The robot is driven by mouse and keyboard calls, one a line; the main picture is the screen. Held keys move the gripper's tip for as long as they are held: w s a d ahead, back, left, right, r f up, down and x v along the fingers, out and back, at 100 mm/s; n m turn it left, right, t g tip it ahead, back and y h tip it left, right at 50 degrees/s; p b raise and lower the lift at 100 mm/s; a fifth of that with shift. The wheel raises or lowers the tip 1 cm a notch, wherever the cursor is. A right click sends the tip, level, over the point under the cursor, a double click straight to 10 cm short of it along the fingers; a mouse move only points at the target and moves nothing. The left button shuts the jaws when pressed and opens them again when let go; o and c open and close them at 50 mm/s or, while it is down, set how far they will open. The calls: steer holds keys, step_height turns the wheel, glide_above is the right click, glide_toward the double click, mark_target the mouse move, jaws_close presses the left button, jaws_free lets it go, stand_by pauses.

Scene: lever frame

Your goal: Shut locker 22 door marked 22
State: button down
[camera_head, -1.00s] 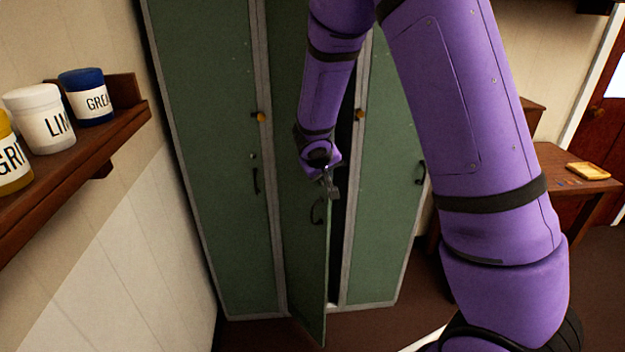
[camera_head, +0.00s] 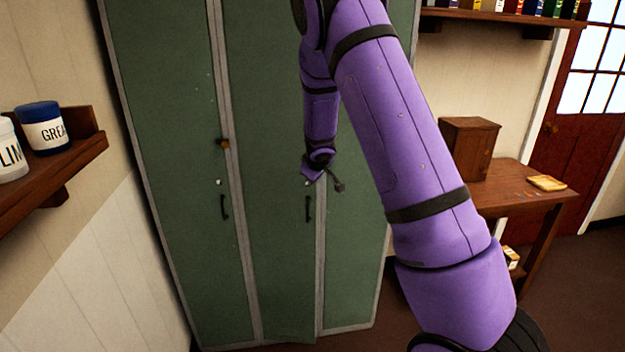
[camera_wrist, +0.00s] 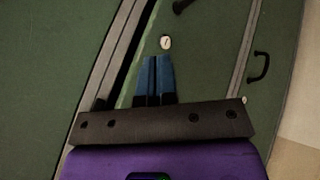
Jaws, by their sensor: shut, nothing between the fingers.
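The middle green locker door (camera_head: 270,230) looks almost flush with its grey frame, its lower edge seeming to stand slightly proud. No number 22 shows on any door. The door has a dark handle (camera_head: 309,208) and a small round lock, which shows in the wrist view (camera_wrist: 165,42). My gripper (camera_head: 339,187) is shut and empty, near the door's right edge, above and right of the handle. In the wrist view its blue fingers (camera_wrist: 158,62) are together in front of the door, just short of the lock in the picture; I cannot tell whether they touch it.
A wall shelf (camera_head: 75,150) with jars juts in at left. A wooden table (camera_head: 520,190) stands at right. Open floor lies in front.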

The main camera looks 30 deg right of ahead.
steer(key=shift+w+d+n+t+y, duration=0.4)
steer(key=shift+w+d+n+y, duration=1)
steer(key=shift+w+d+n, duration=0.75)
steer(key=shift+s+a, duration=0.2)
steer(key=shift+a, duration=0.05)
